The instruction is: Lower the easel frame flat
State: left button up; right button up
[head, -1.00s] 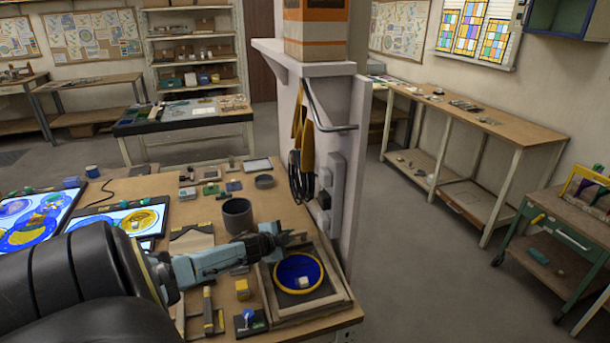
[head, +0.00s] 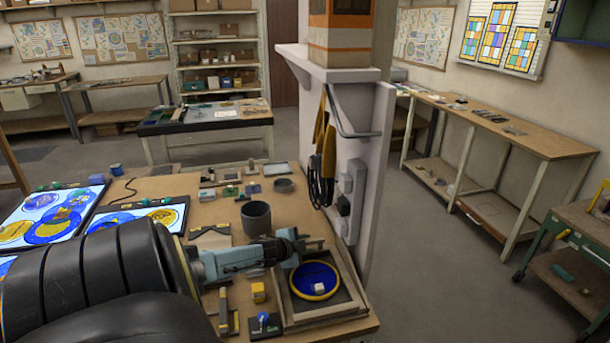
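The easel frame is a square wooden frame (head: 360,308) near the right front corner of the worktable (head: 180,190). It looks flat or nearly flat; a slight tilt cannot be ruled out. Inside it lies a dark blue disc with a yellow rim (head: 312,275), and a small white block (head: 319,288) sits on the disc. My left gripper (head: 317,243) is over the frame's far edge, its arm coming in from the left. Contact with the frame is unclear, and the fingers are too small to read. My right gripper is not in view.
A dark grey cup (head: 256,217) stands behind my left forearm. A yellow block (head: 258,292) and a blue-topped piece (head: 265,324) lie left of the frame. A pale post (head: 375,180) with a hook and hanging cloth rises just behind the frame. Lit panels (head: 140,215) lie at left.

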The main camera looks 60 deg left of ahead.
pick_arm(q)
jog(key=shift+s+d, duration=0.15)
jog(key=shift+s+d+r, duration=0.1)
jog(key=shift+s, duration=0.1)
jog(key=p+v, duration=0.4)
jog(key=v, duration=0.8)
jog(key=shift+s+r, duration=0.2)
jog(key=shift+s, duration=0.1)
dwell(0.3)
